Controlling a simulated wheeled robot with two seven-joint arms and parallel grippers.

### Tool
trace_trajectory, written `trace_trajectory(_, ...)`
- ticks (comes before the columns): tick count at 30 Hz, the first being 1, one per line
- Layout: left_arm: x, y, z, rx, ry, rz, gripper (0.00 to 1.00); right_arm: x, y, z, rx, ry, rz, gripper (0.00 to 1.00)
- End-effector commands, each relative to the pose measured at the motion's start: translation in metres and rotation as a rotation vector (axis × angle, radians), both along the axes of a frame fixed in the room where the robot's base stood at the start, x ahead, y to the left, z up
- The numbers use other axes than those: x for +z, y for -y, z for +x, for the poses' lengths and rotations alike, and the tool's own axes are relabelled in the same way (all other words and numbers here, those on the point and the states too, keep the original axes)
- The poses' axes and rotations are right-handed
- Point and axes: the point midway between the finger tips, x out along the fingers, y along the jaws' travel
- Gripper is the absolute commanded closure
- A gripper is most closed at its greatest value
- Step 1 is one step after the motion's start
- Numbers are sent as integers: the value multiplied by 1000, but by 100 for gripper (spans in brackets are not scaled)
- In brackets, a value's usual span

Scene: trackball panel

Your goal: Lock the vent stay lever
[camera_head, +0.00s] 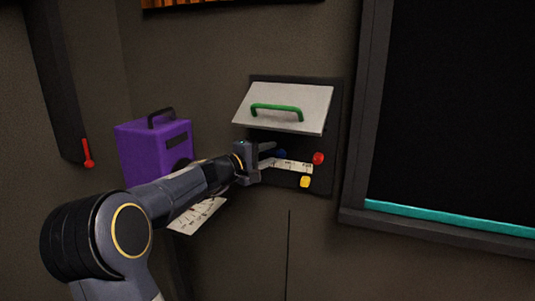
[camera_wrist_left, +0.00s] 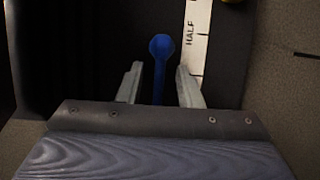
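A dark panel (camera_head: 330,120) on the wall holds a blue lever (camera_head: 281,154), a red knob (camera_head: 318,158), a yellow knob (camera_head: 305,182) and a white scale strip (camera_head: 293,166). No visible label tells which is the vent stay lever. My left gripper (camera_head: 268,158) is at the blue lever. In the left wrist view the blue lever (camera_wrist_left: 160,50) stands between the two fingers (camera_wrist_left: 159,85), with a gap on both sides. The strip (camera_wrist_left: 196,40) beside it reads HALF. The lever's lower part is hidden behind the gripper body. My right gripper is not in view.
A pale flap (camera_head: 290,97) with a green handle (camera_head: 277,111) stands raised above the controls. A purple box (camera_head: 150,150) is left of the panel, behind my left arm. A red-tipped lever (camera_head: 88,155) hangs at far left. A dark framed window (camera_head: 450,110) is at right.

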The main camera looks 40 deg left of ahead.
Motion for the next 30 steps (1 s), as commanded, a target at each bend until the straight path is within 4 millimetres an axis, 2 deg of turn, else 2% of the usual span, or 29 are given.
trace_trajectory(5, 0, 0, 0, 0, 0, 0, 67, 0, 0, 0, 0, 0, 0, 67)
trace_trajectory(12, 0, 0, 0, 0, 0, 0, 99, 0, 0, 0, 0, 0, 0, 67)
trace_trajectory(13, 0, 0, 0, 0, 0, 1, 100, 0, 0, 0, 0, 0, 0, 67)
trace_trajectory(30, -3, 0, 0, 0, -17, 59, 100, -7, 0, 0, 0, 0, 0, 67)
